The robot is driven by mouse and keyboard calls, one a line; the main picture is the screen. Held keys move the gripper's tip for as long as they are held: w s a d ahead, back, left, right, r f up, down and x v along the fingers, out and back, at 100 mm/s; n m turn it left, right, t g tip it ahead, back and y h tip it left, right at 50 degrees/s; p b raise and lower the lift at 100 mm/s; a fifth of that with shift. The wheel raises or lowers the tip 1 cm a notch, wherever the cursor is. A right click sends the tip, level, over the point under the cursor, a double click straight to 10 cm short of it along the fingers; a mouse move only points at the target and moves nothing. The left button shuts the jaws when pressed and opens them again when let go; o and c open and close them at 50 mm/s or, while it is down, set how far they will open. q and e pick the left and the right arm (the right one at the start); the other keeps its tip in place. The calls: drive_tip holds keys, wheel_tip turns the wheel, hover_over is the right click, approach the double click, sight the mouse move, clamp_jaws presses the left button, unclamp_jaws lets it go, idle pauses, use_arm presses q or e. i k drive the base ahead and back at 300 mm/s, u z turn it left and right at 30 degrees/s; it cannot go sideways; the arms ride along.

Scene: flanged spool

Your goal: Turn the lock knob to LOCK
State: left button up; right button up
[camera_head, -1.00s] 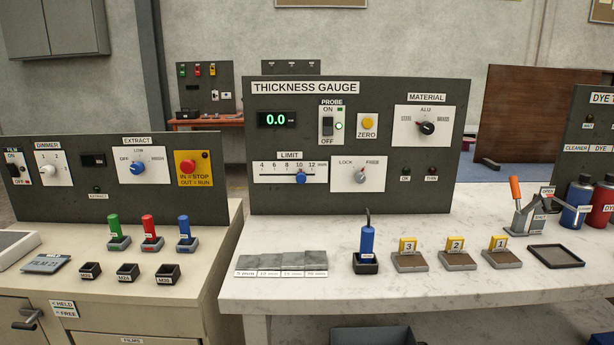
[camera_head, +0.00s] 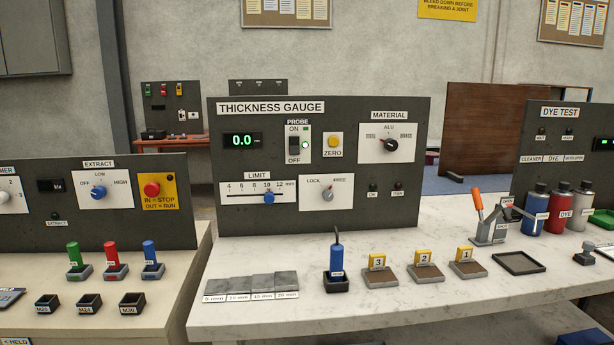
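The lock knob (camera_head: 328,195) is a small grey knob on a white plate (camera_head: 340,205) at the lower middle of the thickness gauge panel (camera_head: 225,170). The plate is marked LOCK at left and FREE at right. The knob's pointer appears to lean up and right, toward FREE. Neither of my grippers shows in the head view.
A blue probe (camera_head: 337,256) stands in a dark holder on the marble bench (camera_head: 400,300) below the panel. Grey step blocks (camera_head: 252,285) lie left of it, and yellow-tagged blocks (camera_head: 377,266) lie right. A lever fixture with an orange handle (camera_head: 478,199) stands farther right.

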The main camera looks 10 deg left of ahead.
sight(327, 196)
drive_tip(key=u, duration=0.25)
drive_tip(key=k, duration=0.3)
drive_tip(key=u, duration=3.2)
drive_tip(key=i, duration=0.1)
drive_tip(key=z, duration=2.4)
drive_tip(key=i, duration=0.75)
drive_tip(key=z, duration=0.8)
